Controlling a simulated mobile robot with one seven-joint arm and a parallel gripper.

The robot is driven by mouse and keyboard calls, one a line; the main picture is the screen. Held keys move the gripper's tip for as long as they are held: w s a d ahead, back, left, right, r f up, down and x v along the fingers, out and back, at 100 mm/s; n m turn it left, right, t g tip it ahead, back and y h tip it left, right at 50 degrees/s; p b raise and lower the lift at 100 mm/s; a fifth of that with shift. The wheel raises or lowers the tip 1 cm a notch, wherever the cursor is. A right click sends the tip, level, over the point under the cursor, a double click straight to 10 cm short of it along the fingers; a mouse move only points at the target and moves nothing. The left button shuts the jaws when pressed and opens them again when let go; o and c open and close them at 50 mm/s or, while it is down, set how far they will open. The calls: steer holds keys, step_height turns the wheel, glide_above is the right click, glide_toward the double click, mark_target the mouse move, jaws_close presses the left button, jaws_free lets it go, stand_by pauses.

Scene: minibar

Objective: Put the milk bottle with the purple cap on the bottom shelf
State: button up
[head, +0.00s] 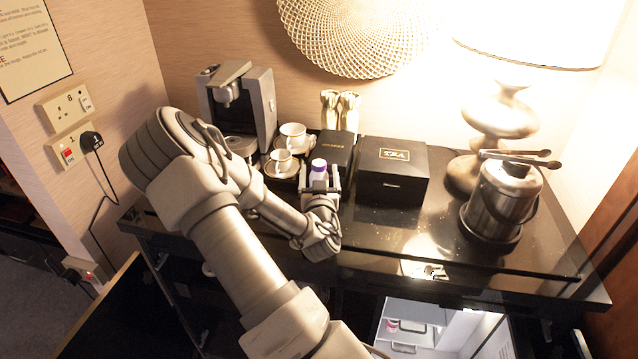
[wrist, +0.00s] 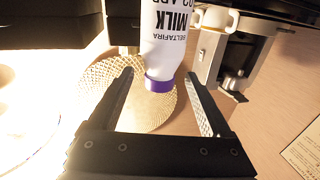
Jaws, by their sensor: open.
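The milk bottle (head: 318,168), white with a purple cap, stands on the black counter in front of the cups. In the wrist view the milk bottle (wrist: 165,35) appears upside down, its lettering and purple cap facing my camera. My gripper (head: 321,186) is at the bottle, with its fingers open. In the wrist view my gripper (wrist: 159,75) has one finger on each side of the cap end, with gaps to both. The arm hides the lower bottle in the head view. The bottom shelf cannot be made out clearly; a lit white compartment (head: 447,322) shows below the counter.
Cups on saucers (head: 283,160) and a coffee machine (head: 240,105) stand behind and left of the bottle. A black tea box (head: 393,172) is close on the right. A metal ice bucket (head: 502,200) and a lamp (head: 500,115) stand farther right. The right front counter is mostly clear.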

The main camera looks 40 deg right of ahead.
steer(key=shift+x, duration=1.2)
jaws_close()
stand_by(0.5)
